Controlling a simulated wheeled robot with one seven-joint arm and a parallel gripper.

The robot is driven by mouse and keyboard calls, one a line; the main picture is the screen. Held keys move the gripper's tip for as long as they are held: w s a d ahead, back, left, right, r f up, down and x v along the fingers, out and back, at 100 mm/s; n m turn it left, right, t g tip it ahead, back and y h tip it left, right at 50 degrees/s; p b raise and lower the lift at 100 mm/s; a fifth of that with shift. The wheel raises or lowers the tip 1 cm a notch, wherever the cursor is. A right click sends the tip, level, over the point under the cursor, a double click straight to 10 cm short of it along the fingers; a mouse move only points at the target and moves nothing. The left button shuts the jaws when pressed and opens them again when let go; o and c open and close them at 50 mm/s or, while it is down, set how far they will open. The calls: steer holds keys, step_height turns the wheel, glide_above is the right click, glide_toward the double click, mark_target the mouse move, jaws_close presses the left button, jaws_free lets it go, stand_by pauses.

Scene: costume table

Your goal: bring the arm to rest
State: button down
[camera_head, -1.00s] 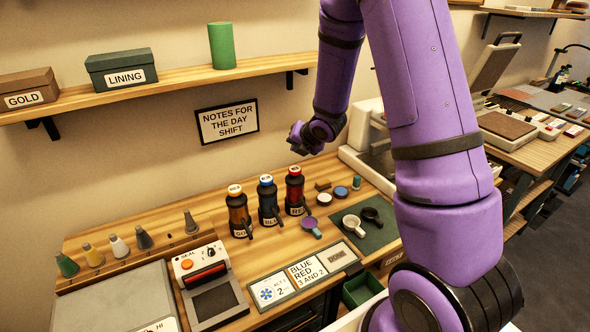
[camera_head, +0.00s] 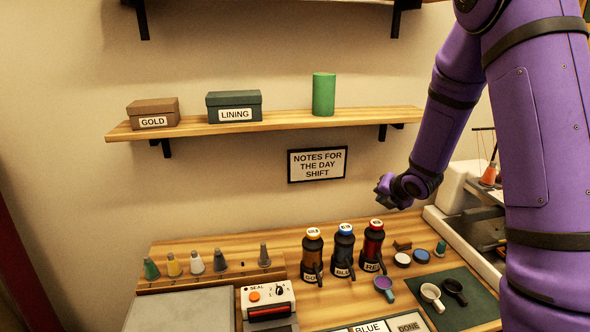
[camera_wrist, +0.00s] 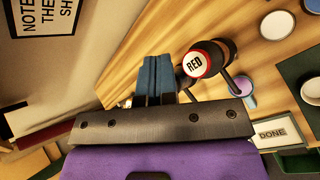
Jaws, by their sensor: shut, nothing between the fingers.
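My gripper (camera_head: 384,190) is at the end of my purple arm, in the air above the back of the table, in front of the wall. In the wrist view my gripper (camera_wrist: 155,75) shows as blue-grey fingers closed together, with nothing between them. The bottle labelled RED (camera_head: 373,245) stands upright below it, in a row with the blue bottle (camera_head: 343,250) and the gold bottle (camera_head: 312,254). The red bottle's cap (camera_wrist: 195,65) appears just right of the fingers in the wrist view; the gripper is apart from it.
A shelf (camera_head: 280,124) holds the GOLD box (camera_head: 153,112), LINING box (camera_head: 234,106) and green cylinder (camera_head: 323,94). A notes sign (camera_head: 317,164) hangs below. Cups (camera_head: 431,296) stand on a green mat (camera_head: 475,312). A row of nozzles (camera_head: 197,262) and a sealer (camera_head: 268,302) stand left.

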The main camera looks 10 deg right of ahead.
steer(key=s+a+r+m+g+h, duration=0.1)
steer(key=s+r+m, duration=0.55)
steer(key=r, duration=0.25)
steer(key=s+a+r+m+h, duration=0.1)
steer(key=s+r+m+h, duration=0.1)
steer(key=s+r+m, duration=0.55)
steer(key=s+a+r+m+g, duration=0.1)
steer(key=s+a+r+m, duration=0.1)
steer(key=s+m, duration=0.2)
steer(key=s+a+r+m+g+y, duration=0.1)
steer(key=s+a+r+m, duration=0.2)
steer(key=s, duration=0.7)
steer(key=s+a+r+m+g+y, duration=0.1)
steer(key=s+a+r+m, duration=0.1)
steer(key=s+m, duration=0.5)
steer(key=shift+s+a+r, duration=0.15)
steer(key=shift+a+r, duration=0.2)
steer(key=shift+r, duration=0.2)
